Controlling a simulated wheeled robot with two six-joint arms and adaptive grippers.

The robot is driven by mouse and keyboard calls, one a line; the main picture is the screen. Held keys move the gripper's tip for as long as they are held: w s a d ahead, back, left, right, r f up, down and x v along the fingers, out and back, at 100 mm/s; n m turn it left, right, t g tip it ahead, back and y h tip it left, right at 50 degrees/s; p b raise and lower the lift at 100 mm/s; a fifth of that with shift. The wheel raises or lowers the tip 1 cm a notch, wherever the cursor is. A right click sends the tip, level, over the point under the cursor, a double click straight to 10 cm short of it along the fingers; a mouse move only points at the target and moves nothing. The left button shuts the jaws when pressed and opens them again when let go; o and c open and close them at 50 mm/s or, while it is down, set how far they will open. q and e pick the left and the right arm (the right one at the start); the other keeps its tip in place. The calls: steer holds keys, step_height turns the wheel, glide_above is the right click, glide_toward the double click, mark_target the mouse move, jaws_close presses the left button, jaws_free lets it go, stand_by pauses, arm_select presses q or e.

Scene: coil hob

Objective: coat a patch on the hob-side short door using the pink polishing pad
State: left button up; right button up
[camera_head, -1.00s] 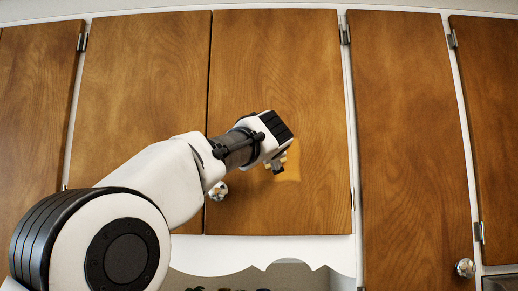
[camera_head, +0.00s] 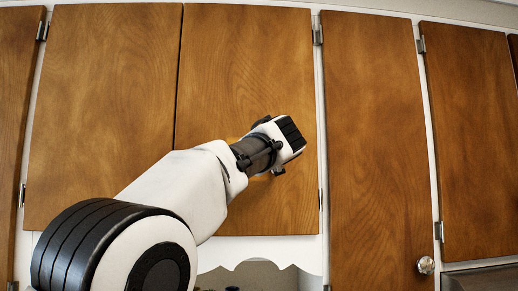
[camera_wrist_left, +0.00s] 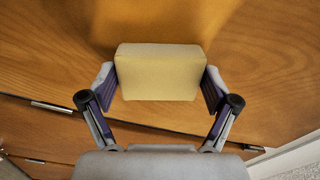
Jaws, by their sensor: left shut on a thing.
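My left gripper (camera_head: 278,169) is in front of the right-hand door (camera_head: 245,70) of a pair of short wooden doors. In the left wrist view the gripper (camera_wrist_left: 158,82) is shut on a pale yellow block-shaped pad (camera_wrist_left: 157,72); it does not look pink there. The pad is close to the wood, but I cannot tell if it touches. A smooth orange-yellow patch (camera_wrist_left: 150,22) shows on the door beyond the pad. In the head view my arm hides most of this area and the pad. My right gripper is not in view.
The left short door (camera_head: 100,90) of the pair is shut. A tall door (camera_head: 375,150) with a round knob (camera_head: 426,265) stands to the right, and another short door (camera_head: 470,140) beyond it. A scalloped white trim (camera_head: 260,250) runs below the pair.

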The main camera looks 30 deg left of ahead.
arm_select(q)
steer(key=b+v, duration=0.3)
steer(key=v, duration=0.3)
steer(key=shift+d, duration=0.2)
stand_by(0.4)
steer(key=b+v, duration=0.1)
steer(key=v, duration=0.1)
steer(key=shift+s+d+r, duration=0.1)
steer(key=shift+s+d, duration=0.1)
steer(key=shift+s, duration=0.05)
steer(key=shift+s+d, duration=0.1)
steer(key=shift+s, duration=0.05)
stand_by(0.4)
